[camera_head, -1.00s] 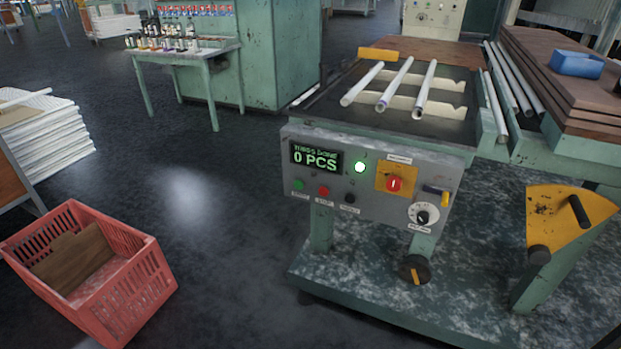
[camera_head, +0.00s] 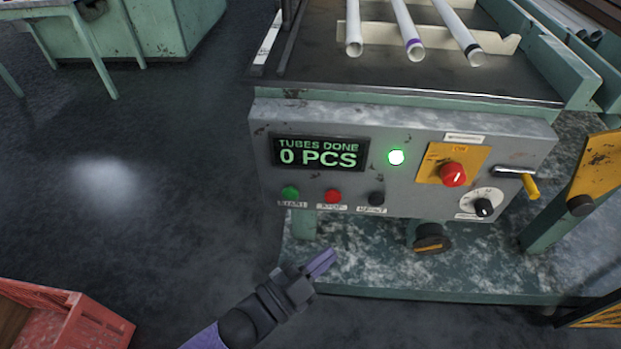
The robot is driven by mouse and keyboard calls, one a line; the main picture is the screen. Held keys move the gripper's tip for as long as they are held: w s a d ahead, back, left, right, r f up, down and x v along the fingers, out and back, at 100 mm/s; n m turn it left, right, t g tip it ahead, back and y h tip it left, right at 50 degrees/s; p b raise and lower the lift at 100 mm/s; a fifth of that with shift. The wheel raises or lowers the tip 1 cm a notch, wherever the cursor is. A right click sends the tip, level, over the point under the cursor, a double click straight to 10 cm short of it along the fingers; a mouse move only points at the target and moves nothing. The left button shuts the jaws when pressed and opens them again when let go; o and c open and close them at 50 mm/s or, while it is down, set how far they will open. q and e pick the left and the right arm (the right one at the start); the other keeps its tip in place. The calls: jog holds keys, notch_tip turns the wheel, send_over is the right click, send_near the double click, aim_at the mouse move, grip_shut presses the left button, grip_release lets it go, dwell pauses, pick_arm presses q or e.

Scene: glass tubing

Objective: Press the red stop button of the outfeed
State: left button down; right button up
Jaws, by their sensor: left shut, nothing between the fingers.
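The red stop button (camera_head: 332,196) is on the grey control panel (camera_head: 240,150), between the green start button (camera_head: 290,192) and a black button (camera_head: 376,198). A label under it reads as STOP. My left gripper (camera_head: 328,256) is below and in front of the panel, shut and empty, its purple fingertips pointing up and right. It is apart from the button, which is fully visible. The display (camera_head: 318,152) reads "TUBES DONE 0 PCS" and the round lamp (camera_head: 396,157) glows green. My right gripper is not in view.
A larger red knob (camera_head: 453,174) on a yellow plate, a black dial (camera_head: 484,207) and a yellow-ended lever (camera_head: 530,185) sit at the panel's right. Glass tubes (camera_head: 404,30) lie above. A red crate (camera_head: 85,325) stands at lower left. The floor left of the panel is clear.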

aim_at(333, 196)
pick_arm(q)
jog(key=w+b, duration=0.4)
jog(key=w, duration=0.4)
jog(key=shift+w, duration=0.25)
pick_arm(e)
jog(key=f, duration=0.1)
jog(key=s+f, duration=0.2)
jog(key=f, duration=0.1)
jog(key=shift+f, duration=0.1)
pick_arm(q)
jog(key=shift+d, duration=0.1)
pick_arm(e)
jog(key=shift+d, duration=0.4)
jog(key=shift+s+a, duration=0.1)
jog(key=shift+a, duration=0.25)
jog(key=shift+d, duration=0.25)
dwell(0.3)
pick_arm(q)
jog(key=shift+w+b, duration=0.15)
jog(key=shift+b, duration=0.2)
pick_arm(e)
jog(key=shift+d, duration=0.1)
pick_arm(q)
jog(key=shift+w, duration=0.25)
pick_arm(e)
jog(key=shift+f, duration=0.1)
